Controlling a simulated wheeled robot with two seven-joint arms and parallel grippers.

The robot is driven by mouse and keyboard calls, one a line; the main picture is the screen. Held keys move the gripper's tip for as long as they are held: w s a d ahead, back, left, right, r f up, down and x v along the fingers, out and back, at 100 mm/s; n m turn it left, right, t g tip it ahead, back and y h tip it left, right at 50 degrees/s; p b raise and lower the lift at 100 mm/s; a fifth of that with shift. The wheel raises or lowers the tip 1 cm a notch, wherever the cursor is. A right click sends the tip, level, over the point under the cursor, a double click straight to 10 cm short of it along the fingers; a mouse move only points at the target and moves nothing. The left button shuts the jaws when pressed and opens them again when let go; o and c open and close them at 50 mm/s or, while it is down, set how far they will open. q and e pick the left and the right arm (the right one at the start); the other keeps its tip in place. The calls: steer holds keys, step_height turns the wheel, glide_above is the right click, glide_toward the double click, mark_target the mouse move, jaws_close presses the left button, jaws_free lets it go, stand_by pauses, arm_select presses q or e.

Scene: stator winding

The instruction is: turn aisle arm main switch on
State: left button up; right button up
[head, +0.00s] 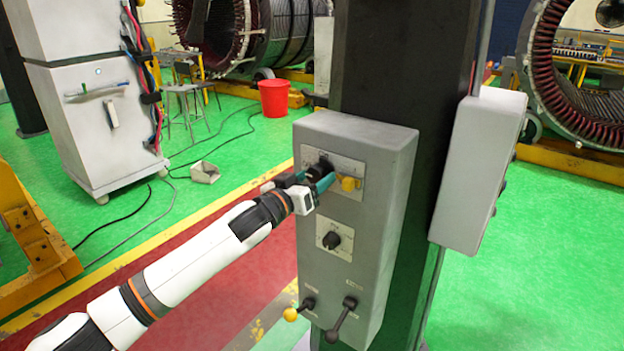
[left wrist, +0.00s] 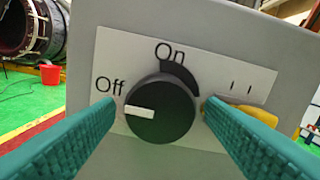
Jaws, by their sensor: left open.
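The main switch is a black rotary knob (left wrist: 160,112) on a light label plate with "Off" and "On" marks, seen close in the left wrist view. Its white pointer (left wrist: 140,111) points left, toward "Off". In the head view the plate is at the top of a grey control box (head: 345,235), and the knob (head: 320,170) is partly covered by my gripper. My left gripper (head: 312,187) is open, its teal fingers on either side of the knob in the picture. I cannot tell whether they touch it. My right gripper is not in view.
A yellow handle (head: 349,184) sits just right of the knob. Below are a second black knob (head: 331,240), a yellow-tipped lever (head: 291,314) and a black lever (head: 341,319). The box is on a dark column (head: 400,80); another grey box (head: 478,170) is on its right.

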arm_select(q)
steer(key=shift+c, duration=0.3)
steer(key=c, duration=0.9)
steer(key=shift+m, duration=0.3)
steer(key=m+p, duration=0.1)
steer(key=m, duration=0.1)
steer(key=shift+m+p, duration=0.3)
steer(key=shift+p, duration=0.05)
steer(key=m+p, duration=0.1)
steer(key=m, duration=0.4)
steer(key=shift+w+a+p, duration=0.1)
steer(key=shift+a+p, duration=0.05)
steer(key=shift+p, duration=0.25)
steer(key=m+p, duration=0.1)
steer(key=m, duration=0.4)
steer(key=shift+r+m, duration=0.1)
steer(key=shift+m, duration=0.3)
steer(key=shift+m+p, duration=0.5)
steer(key=shift+m, duration=1.4)
